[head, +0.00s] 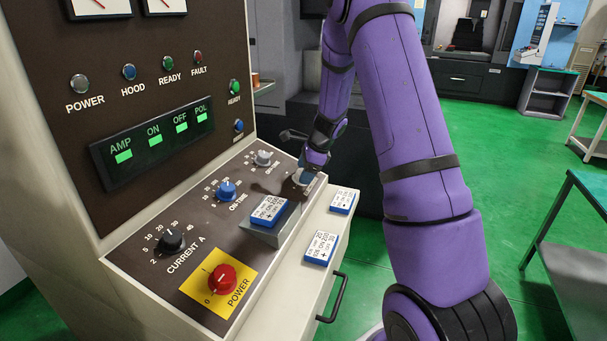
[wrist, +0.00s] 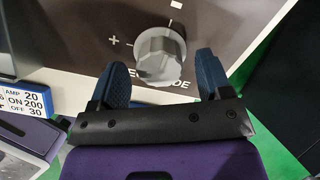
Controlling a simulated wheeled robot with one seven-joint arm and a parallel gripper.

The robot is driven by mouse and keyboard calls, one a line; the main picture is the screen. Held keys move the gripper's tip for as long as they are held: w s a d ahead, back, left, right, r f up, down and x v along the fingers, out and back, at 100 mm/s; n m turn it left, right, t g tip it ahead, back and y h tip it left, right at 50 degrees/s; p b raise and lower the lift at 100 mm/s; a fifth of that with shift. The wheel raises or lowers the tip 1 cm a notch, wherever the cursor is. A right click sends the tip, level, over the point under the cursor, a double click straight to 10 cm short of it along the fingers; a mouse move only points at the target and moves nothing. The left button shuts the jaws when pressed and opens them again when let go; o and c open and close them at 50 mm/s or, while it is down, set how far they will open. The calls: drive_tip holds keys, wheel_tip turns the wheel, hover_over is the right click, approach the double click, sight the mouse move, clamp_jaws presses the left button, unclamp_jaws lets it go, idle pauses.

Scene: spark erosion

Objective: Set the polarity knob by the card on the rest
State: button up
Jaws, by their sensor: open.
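The polarity knob is a grey fluted knob (wrist: 160,54) on the dark panel, with a "+" mark to its left and a partly covered label below. Which way it points I cannot tell. My gripper (wrist: 162,80) is open, with one blue finger at each side of the knob's near side; I see no clear contact. In the head view my gripper (head: 308,170) is over the panel's far right end and mostly hides the knob. The card on the rest (head: 269,209) is white with a blue edge and lies tilted on the grey rest (head: 262,235); its small print is hard to read.
Two more cards lie on the pale ledge, one far (head: 342,201) and one near (head: 321,247). Nearer on the panel are the blue on-time knob (head: 226,190), the black current knob (head: 170,240) and the red power knob (head: 221,279). A drawer handle (head: 333,298) juts out.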

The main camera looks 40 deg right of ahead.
drive_tip(key=shift+w+a+f, duration=0.15)
drive_tip(key=shift+w+f, duration=0.05)
drive_tip(key=shift+f, duration=0.4)
drive_tip(key=c, duration=0.9)
